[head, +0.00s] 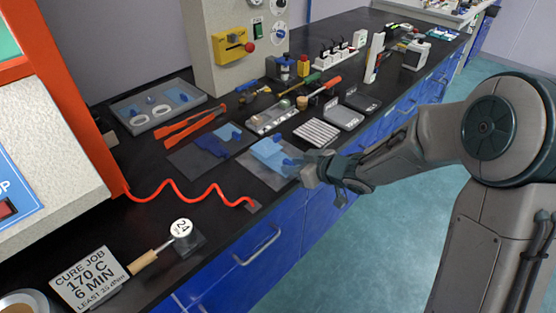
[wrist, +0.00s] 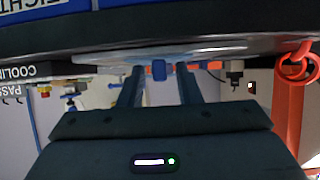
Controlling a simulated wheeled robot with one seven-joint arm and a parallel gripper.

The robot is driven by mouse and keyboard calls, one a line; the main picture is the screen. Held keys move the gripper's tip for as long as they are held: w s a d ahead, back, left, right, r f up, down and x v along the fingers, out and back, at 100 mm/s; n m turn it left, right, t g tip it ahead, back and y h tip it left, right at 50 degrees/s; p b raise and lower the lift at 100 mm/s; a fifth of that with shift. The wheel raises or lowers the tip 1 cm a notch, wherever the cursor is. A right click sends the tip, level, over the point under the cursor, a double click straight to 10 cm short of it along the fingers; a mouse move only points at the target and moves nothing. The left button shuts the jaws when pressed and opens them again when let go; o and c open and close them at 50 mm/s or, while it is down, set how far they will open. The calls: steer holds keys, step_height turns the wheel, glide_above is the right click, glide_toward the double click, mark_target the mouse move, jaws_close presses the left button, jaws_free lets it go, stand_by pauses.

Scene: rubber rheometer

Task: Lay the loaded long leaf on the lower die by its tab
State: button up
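A light blue leaf (head: 268,150) lies on a grey mat (head: 262,174) near the bench's front edge. Its darker blue tab (head: 291,162) points toward my gripper. I cannot tell from here what load it carries. My gripper (head: 309,176) is at the bench edge beside the tab. In the wrist view my two fingers (wrist: 160,88) stand apart, with a small blue tab (wrist: 159,69) between their tips and gaps on both sides. I see no grip on it. A darker blue leaf (head: 214,143) lies on the dark mat to the left. I cannot make out the lower die.
The red-framed machine (head: 75,120) stands at left, with a coiled red cord (head: 185,190) across the bench. A grey tray with rings (head: 160,118), orange tongs (head: 190,128) and a ribbed plate (head: 317,132) lie nearby. The front left bench has a job sign (head: 88,278).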

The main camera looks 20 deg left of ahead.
jaws_close()
steer(key=shift+r, duration=0.2)
steer(key=shift+r+p, duration=0.35)
steer(key=shift+p, duration=0.4)
